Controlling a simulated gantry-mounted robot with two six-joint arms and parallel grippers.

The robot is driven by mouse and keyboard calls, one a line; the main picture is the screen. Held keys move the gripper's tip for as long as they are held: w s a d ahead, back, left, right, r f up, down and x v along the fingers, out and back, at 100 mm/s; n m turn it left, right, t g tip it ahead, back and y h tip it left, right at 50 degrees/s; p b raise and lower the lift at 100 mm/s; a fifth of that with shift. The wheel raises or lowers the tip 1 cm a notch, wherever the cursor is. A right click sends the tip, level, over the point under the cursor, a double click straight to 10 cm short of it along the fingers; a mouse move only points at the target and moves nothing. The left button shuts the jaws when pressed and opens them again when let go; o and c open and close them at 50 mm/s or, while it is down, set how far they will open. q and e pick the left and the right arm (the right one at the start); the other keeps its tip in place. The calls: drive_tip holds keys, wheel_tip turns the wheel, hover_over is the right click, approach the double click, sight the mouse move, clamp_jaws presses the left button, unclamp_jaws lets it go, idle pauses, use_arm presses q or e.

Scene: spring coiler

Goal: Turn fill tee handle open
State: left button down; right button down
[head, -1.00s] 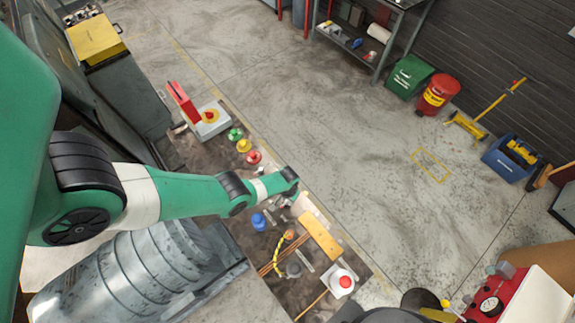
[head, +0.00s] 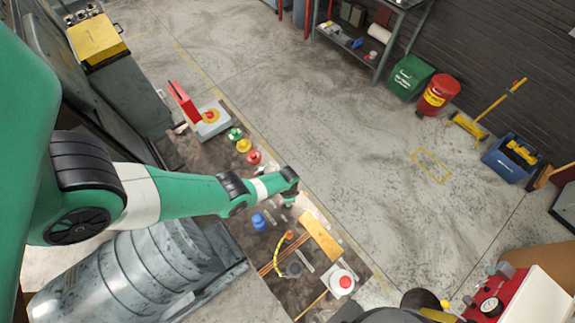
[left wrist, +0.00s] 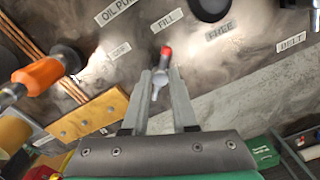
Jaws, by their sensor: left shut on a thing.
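The fill tee handle (left wrist: 158,82) shows in the left wrist view as a small grey metal piece with a red end, just below the FILL label (left wrist: 167,20). My left gripper (left wrist: 160,78) is shut on it, with one finger on each side of the grey part; the red end sticks out past the fingertips. In the head view my left gripper (head: 289,203) is over the dark bench panel, and the handle is too small or hidden to make out there. My right gripper is not in view.
An orange-handled part (left wrist: 38,75) and a yellow bar (left wrist: 88,116) lie to the left in the left wrist view. In the head view a blue fitting (head: 259,221) and coloured knobs (head: 244,146) are close by on the bench.

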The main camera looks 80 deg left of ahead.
use_arm(q)
drive_tip(key=shift+m, duration=0.3)
drive_tip(key=c, duration=0.7)
unclamp_jaws()
wheel_tip(320, 180, up, 12)
drive_tip(key=p, duration=1.1)
drive_tip(key=shift+f+p, duration=0.2)
drive_tip(key=shift+p, duration=0.15)
drive_tip(key=shift+d, duration=0.1)
